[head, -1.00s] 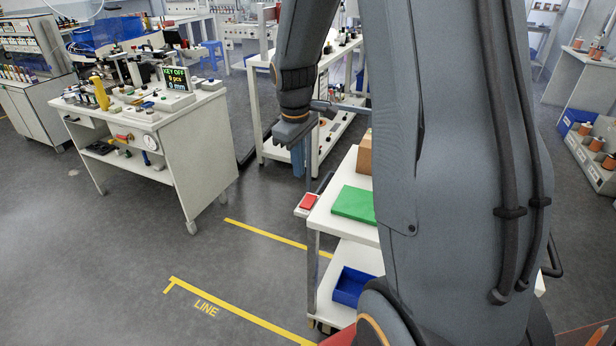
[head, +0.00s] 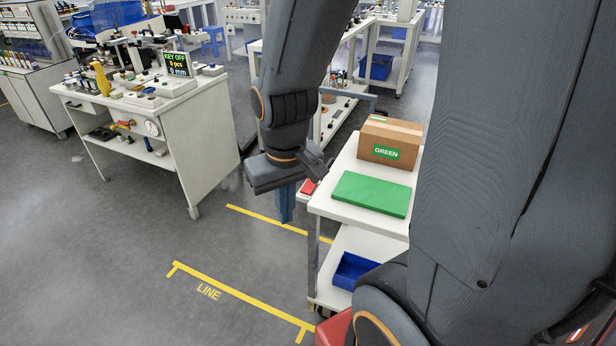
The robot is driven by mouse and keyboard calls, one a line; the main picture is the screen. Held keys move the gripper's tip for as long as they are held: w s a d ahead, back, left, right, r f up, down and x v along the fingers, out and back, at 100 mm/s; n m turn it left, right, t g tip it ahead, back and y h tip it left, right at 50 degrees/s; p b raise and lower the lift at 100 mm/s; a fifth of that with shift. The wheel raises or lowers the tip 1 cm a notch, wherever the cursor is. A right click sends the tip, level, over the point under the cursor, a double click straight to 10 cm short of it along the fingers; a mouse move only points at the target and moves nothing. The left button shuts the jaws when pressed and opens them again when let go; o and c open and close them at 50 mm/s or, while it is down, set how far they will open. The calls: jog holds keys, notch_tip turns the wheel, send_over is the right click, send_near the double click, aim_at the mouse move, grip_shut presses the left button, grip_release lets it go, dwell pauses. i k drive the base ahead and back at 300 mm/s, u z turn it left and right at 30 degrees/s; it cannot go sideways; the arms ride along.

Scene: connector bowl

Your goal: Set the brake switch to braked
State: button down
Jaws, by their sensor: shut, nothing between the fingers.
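A red switch (head: 308,187) sits on a small plate at the left corner of the white cart (head: 330,204). I take it to be the brake switch; its position cannot be read from here, and it is partly hidden by my gripper. My gripper (head: 285,210) points down, with its blue-grey fingers closed and empty. In the picture it is just left of the red switch. I cannot tell whether it touches the switch or how high it is above it.
The cart carries a cardboard box labelled GREEN (head: 390,143) and a green mat (head: 371,194). A blue bin (head: 352,270) is on its lower shelf. A workbench (head: 160,130) with a KEY OFF display stands at left. Yellow LINE markings (head: 240,298) lie on clear floor.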

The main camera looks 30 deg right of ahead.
aim_at(308, 187)
jog(key=u, duration=0.55)
jog(key=k, duration=0.65)
jog(key=u, duration=0.7)
jog(key=i, duration=0.8)
jog(key=z, duration=0.8)
jog(key=i, duration=0.5)
jog(key=z, duration=0.55)
